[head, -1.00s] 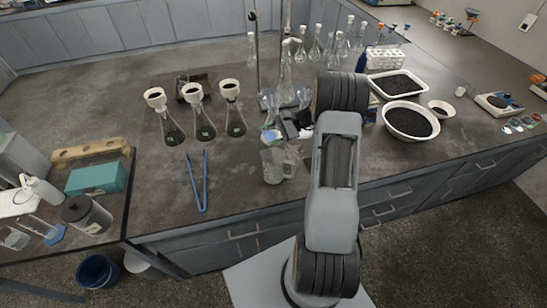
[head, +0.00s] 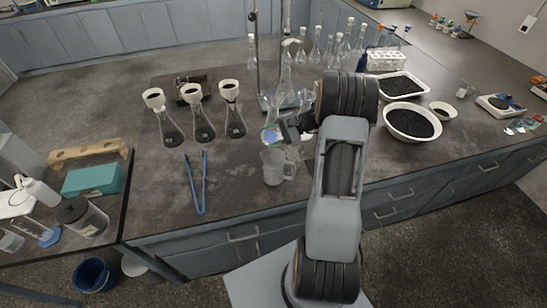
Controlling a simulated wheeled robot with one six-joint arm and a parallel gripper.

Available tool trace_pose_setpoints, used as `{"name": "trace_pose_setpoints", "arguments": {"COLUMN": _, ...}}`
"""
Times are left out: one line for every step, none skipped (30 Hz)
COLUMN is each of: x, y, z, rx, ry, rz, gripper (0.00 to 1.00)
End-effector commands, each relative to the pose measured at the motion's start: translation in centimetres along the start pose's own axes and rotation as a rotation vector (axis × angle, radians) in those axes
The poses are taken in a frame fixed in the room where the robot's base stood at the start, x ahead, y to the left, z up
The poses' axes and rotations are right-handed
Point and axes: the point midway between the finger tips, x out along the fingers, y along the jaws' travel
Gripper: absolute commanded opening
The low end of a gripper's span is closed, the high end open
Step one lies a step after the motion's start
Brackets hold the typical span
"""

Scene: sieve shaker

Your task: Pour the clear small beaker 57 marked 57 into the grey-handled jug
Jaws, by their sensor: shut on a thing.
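A clear jug (head: 272,168) stands upright near the front of the bench, its handle on the right side. My gripper (head: 279,133) is shut on a small clear beaker (head: 269,137), just behind and above the jug in the picture. A bluish patch shows on the beaker, but its number is too small to read. I cannot tell what is in the beaker or exactly how far it is tilted. My wrist and forearm hide the bench to the right of the gripper.
A blue pair of tongs (head: 195,184) lies left of the jug. Several funnel-topped flasks (head: 204,124) stand behind it. A stand (head: 258,60) and glassware (head: 285,92) are behind my gripper. A dark-filled bowl (head: 411,124) and tray (head: 401,86) are at right.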

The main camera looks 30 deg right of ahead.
Motion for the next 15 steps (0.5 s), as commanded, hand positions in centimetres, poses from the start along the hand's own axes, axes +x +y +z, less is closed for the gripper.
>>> {"name": "trace_pose_setpoints", "arguments": {"x": -0.01, "y": 0.03, "z": 0.00, "rx": -0.006, "ry": 0.001, "rz": -0.003, "gripper": 0.27}}
{"name": "trace_pose_setpoints", "arguments": {"x": -0.02, "y": 0.02, "z": 0.02, "rx": -0.010, "ry": 0.002, "rz": -0.005, "gripper": 0.27}}
{"name": "trace_pose_setpoints", "arguments": {"x": -0.03, "y": 0.01, "z": 0.04, "rx": -0.016, "ry": 0.003, "rz": -0.007, "gripper": 0.27}}
{"name": "trace_pose_setpoints", "arguments": {"x": -0.04, "y": 0.01, "z": 0.06, "rx": -0.019, "ry": 0.003, "rz": -0.009, "gripper": 0.27}}
{"name": "trace_pose_setpoints", "arguments": {"x": -0.03, "y": 0.03, "z": 0.06, "rx": -0.023, "ry": 0.004, "rz": -0.010, "gripper": 0.27}}
{"name": "trace_pose_setpoints", "arguments": {"x": 0.00, "y": 0.09, "z": 0.00, "rx": -0.027, "ry": 0.004, "rz": -0.012, "gripper": 0.27}}
{"name": "trace_pose_setpoints", "arguments": {"x": 0.01, "y": 0.12, "z": -0.02, "rx": -0.031, "ry": 0.005, "rz": -0.014, "gripper": 0.27}}
{"name": "trace_pose_setpoints", "arguments": {"x": 0.02, "y": 0.15, "z": -0.04, "rx": -0.034, "ry": 0.005, "rz": -0.015, "gripper": 0.27}}
{"name": "trace_pose_setpoints", "arguments": {"x": 0.03, "y": 0.17, "z": -0.06, "rx": -0.040, "ry": 0.006, "rz": -0.017, "gripper": 0.27}}
{"name": "trace_pose_setpoints", "arguments": {"x": 0.04, "y": 0.19, "z": -0.07, "rx": -0.044, "ry": 0.007, "rz": -0.018, "gripper": 0.27}}
{"name": "trace_pose_setpoints", "arguments": {"x": 0.04, "y": 0.20, "z": -0.08, "rx": -0.048, "ry": 0.007, "rz": -0.020, "gripper": 0.27}}
{"name": "trace_pose_setpoints", "arguments": {"x": 0.05, "y": 0.23, "z": -0.09, "rx": -0.053, "ry": 0.008, "rz": -0.022, "gripper": 0.27}}
{"name": "trace_pose_setpoints", "arguments": {"x": 0.06, "y": 0.25, "z": -0.10, "rx": -0.056, "ry": 0.008, "rz": -0.023, "gripper": 0.27}}
{"name": "trace_pose_setpoints", "arguments": {"x": 0.07, "y": 0.26, "z": -0.12, "rx": -0.060, "ry": 0.009, "rz": -0.025, "gripper": 0.27}}
{"name": "trace_pose_setpoints", "arguments": {"x": 0.09, "y": 0.29, "z": -0.13, "rx": -0.064, "ry": 0.009, "rz": -0.027, "gripper": 0.27}}
